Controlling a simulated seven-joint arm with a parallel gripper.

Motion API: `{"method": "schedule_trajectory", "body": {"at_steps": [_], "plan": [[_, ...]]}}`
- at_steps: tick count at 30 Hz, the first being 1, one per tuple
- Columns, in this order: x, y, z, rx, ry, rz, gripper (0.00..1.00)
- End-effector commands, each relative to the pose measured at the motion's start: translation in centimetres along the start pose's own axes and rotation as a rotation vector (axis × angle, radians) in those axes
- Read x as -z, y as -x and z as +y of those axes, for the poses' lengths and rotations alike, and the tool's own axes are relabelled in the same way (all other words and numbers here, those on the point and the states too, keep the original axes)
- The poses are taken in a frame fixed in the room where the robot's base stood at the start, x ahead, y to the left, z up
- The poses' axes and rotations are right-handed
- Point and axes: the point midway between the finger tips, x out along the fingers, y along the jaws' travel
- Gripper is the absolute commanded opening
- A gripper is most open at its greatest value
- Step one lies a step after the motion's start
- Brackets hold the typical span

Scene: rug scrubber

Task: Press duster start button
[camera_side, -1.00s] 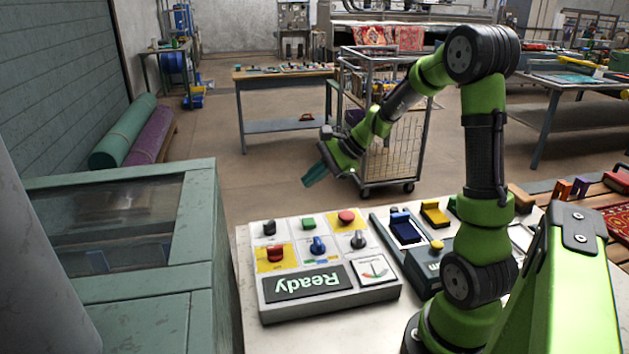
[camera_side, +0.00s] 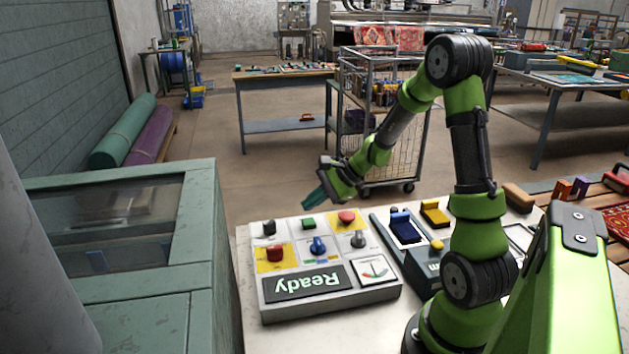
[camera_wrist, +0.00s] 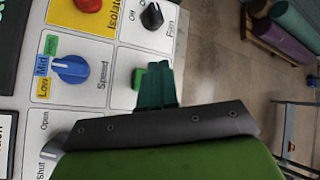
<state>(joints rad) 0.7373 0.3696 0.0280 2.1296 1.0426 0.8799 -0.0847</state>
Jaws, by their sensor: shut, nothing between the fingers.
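A white control panel (camera_side: 330,300) lies on the table in the side view. A green button (camera_side: 308,224) sits in its far row, between a black knob (camera_side: 269,227) and a red button (camera_side: 346,217). My gripper (camera_side: 307,204) is shut and empty, its teal fingers just above and beyond the panel's far edge near the green button. In the wrist view, my gripper's closed fingertips (camera_wrist: 154,68) partly cover the green button (camera_wrist: 138,78), so its label is hidden. I cannot tell whether they touch it, but the side view shows a gap.
A "Ready" display (camera_side: 307,283) and a gauge (camera_side: 373,270) are nearer. A blue device (camera_side: 406,231) lies right of the panel.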

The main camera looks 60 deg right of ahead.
Motion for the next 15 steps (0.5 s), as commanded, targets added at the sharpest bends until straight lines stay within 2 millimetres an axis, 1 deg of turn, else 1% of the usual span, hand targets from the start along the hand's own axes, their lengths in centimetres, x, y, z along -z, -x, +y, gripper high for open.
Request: {"method": "schedule_trajectory", "body": {"at_steps": [1,6,15], "plan": [[0.29,-0.41,0.33,-0.002,-0.004,0.000,0.00],[0.82,-1.12,0.84,-0.001,-0.002,0.000,0.00],[0.96,-1.28,0.95,0.000,0.000,0.001,0.00]]}}
